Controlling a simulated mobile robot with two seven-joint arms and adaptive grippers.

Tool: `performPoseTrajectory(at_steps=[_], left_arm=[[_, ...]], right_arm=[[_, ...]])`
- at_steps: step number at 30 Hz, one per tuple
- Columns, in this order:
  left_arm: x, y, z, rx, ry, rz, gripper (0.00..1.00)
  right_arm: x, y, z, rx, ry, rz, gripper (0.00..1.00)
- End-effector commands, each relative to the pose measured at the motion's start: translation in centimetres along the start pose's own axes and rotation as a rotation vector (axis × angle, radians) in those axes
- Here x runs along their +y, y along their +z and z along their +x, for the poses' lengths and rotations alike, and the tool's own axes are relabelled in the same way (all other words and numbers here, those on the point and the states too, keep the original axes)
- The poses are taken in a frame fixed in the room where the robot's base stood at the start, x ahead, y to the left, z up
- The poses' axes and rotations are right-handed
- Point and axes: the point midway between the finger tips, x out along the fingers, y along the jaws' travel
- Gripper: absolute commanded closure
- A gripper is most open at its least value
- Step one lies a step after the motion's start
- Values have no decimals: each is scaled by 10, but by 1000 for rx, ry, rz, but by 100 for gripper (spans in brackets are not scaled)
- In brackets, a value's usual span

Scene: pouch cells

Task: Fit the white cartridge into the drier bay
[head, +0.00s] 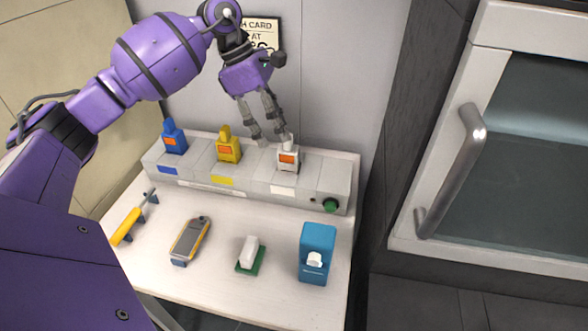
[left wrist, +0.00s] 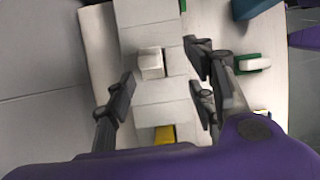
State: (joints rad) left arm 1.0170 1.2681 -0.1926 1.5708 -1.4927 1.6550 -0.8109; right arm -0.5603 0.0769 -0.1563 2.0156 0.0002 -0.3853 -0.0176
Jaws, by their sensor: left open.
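The white cartridge (head: 288,160) with an orange label stands upright in the white-labelled bay of the grey drier (head: 320,180). Its top shows in the left wrist view (left wrist: 150,63). I cannot tell how deep it sits. My left gripper (head: 271,137) is open, fingers pointing down, just above and slightly left of the cartridge top in the head view. In the left wrist view its fingers (left wrist: 163,82) are spread on either side of the cartridge, apart from it. My right gripper is not in view.
A blue cartridge (head: 174,138) and a yellow cartridge (head: 228,146) stand in the bays to the left. A green knob (head: 330,205) is at the drier's right end. In front lie a yellow-handled tool (head: 125,227), a meter (head: 190,240), a white block on green (head: 249,253) and a blue tissue box (head: 317,245).

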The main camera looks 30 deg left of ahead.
Motion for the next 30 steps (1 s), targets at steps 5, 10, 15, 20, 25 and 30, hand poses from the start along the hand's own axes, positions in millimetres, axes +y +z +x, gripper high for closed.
performPoseTrajectory(at_steps=[5, 10, 15, 20, 25, 30], left_arm=[[8, -14, 8, 25, 17, 59, 50], [9, -12, 24, 24, 19, 61, 50], [10, -8, 44, 22, 19, 61, 50], [11, -7, 68, 24, 20, 59, 50], [12, -8, 78, 25, 21, 59, 50], [12, -9, 78, 26, 21, 58, 50]], right_arm=[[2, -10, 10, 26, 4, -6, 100], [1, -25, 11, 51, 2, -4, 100], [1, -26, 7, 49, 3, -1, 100], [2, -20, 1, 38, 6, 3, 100], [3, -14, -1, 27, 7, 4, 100], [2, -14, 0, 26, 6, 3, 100]])
